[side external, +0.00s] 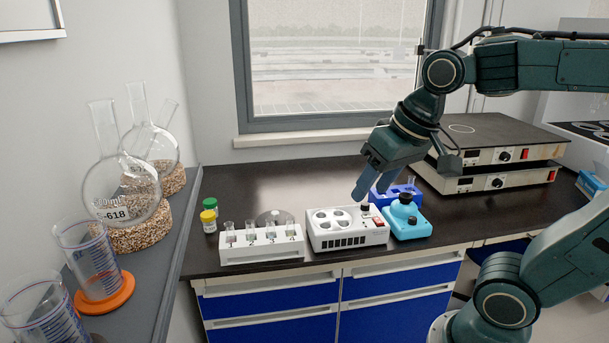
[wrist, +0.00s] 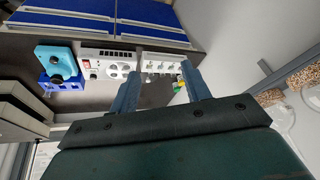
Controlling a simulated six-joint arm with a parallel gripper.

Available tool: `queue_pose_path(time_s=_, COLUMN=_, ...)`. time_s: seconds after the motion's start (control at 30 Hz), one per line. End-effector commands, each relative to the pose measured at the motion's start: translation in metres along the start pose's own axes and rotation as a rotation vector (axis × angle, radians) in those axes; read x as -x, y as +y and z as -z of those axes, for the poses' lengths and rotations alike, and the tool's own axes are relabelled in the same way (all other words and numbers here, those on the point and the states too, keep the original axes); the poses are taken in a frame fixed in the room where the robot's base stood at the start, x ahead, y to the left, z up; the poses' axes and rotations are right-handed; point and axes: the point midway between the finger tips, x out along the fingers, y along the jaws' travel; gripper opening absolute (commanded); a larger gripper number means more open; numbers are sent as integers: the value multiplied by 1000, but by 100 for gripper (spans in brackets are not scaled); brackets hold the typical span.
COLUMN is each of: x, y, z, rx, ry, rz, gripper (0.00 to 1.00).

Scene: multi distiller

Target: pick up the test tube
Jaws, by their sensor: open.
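Several clear test tubes (side external: 250,230) stand upright in a white rack (side external: 262,252) on the dark bench. The rack also shows in the wrist view (wrist: 163,67), partly framed between the fingers. Another small clear tube (side external: 411,183) appears to stand in a blue rack (side external: 387,193) behind the light-blue device. My gripper (side external: 370,190) is open and empty, above the bench to the right of the white tube rack. Its two blue fingers stand apart in the wrist view (wrist: 160,78). I cannot tell which tube is meant.
A white device with round wells (side external: 347,230) stands right of the tube rack. A light-blue device with a black top (side external: 407,217) is beside it. Green-capped and yellow-capped bottles (side external: 209,219) stand left. Stacked hot plates (side external: 490,165) are at the back right. Flasks (side external: 125,190) stand on the left shelf.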

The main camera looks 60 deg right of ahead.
Motion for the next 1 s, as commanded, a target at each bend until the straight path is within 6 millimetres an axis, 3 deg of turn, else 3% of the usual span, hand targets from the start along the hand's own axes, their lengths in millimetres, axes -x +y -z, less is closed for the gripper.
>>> queue_pose_path(time_s=0.47, x=-34, y=0, z=96, rx=-497, ry=-105, rz=-82, gripper=47)
queue_pose_path(time_s=1.0, x=-117, y=23, z=185, rx=-1056, ry=-185, rz=-219, gripper=47)
